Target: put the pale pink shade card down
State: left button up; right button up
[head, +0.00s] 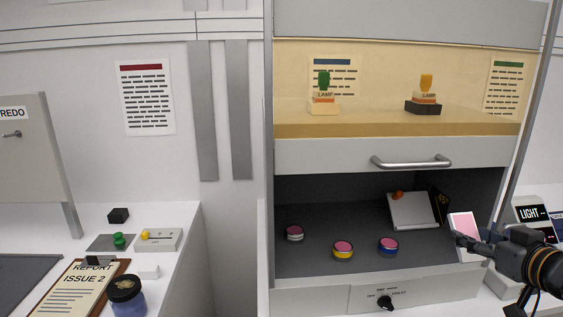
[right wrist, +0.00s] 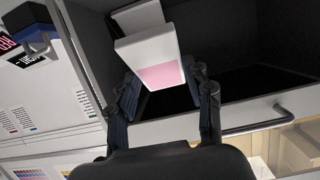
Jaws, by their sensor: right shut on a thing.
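The pale pink shade card (head: 463,225) has a pink face and a white lower part. My right gripper (head: 468,241) is shut on it at the right front of the open cabinet bay. In the right wrist view the card (right wrist: 158,76) sits between the fingers of my right gripper (right wrist: 163,86), tilted in that picture. A white sloped stand (head: 410,212) is just left of the card in the head view, inside the bay; the card looks apart from it. My left gripper is not in view.
A dark 45° plate (head: 441,206) stands behind the stand. A raised front panel with a handle (head: 411,162) hangs above.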

aim_at(462, 260)
jog(key=f, duration=0.1)
jog(key=a+f, duration=0.1)
jog(key=f, duration=0.1)
jog(key=a+f, duration=0.1)
jog(key=f, duration=0.1)
jog(key=shift+s+f, duration=0.1)
jog(key=shift+s, duration=0.15)
jog(key=s+a+f, duration=0.3)
jog(key=a+f, duration=0.4)
jog(key=f, duration=0.2)
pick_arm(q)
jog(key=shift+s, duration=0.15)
pick_arm(e)
jog(key=s+a+f+m+h, duration=0.1)
jog(key=s+a, duration=0.5)
jog(key=a, duration=0.3)
jog(key=shift+s+a+f, duration=0.2)
jog(key=shift+a+f, duration=0.1)
